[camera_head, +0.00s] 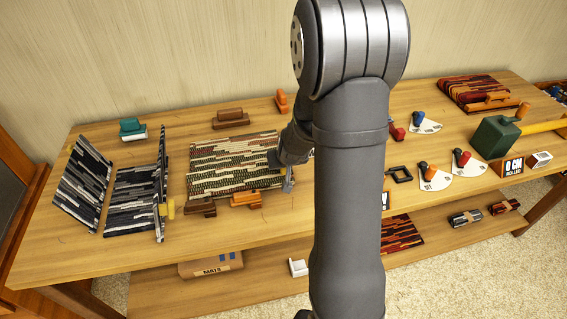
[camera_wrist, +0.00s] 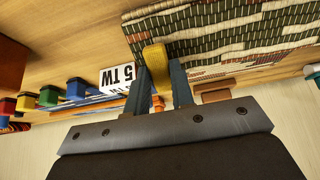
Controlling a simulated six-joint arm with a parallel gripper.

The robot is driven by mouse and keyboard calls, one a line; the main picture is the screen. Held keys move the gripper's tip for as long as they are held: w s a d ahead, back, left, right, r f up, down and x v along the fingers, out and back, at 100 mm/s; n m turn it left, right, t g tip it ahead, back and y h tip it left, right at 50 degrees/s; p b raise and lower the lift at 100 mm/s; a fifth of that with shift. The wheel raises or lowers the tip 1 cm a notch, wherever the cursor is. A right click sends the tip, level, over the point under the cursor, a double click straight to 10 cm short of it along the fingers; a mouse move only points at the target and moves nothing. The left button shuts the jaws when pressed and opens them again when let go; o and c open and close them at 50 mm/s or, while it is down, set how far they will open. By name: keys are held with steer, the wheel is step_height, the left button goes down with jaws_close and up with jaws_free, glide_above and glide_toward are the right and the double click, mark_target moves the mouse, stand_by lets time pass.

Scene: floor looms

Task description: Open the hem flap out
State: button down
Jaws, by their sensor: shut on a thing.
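The patterned mat (camera_head: 225,160) in green, cream and dark red lies on the table left of my arm. It also fills the upper right of the wrist view (camera_wrist: 230,30). My gripper (camera_head: 289,183) is at the mat's right edge, partly hidden by my own arm. In the wrist view my gripper (camera_wrist: 163,85) is shut on a yellow tab (camera_wrist: 155,60) beside the mat's edge. A band along the near side of the mat there looks like the hem flap; its exact fold angle is unclear.
Wooden blocks (camera_head: 247,199) stand at the mat's front edge, and another wooden block (camera_head: 230,117) is behind it. A striped dark mat (camera_head: 130,195) with upright panels stands left. A white box (camera_wrist: 118,77) and several coloured blocks show in the wrist view.

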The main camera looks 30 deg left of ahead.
steer(key=shift+r, duration=0.1)
stand_by(0.5)
steer(key=c, duration=1.2)
jaws_free()
steer(key=shift+c, duration=0.2)
steer(key=v, duration=1.7)
steer(key=shift+s+d, duration=0.2)
steer(key=shift+c, duration=0.2)
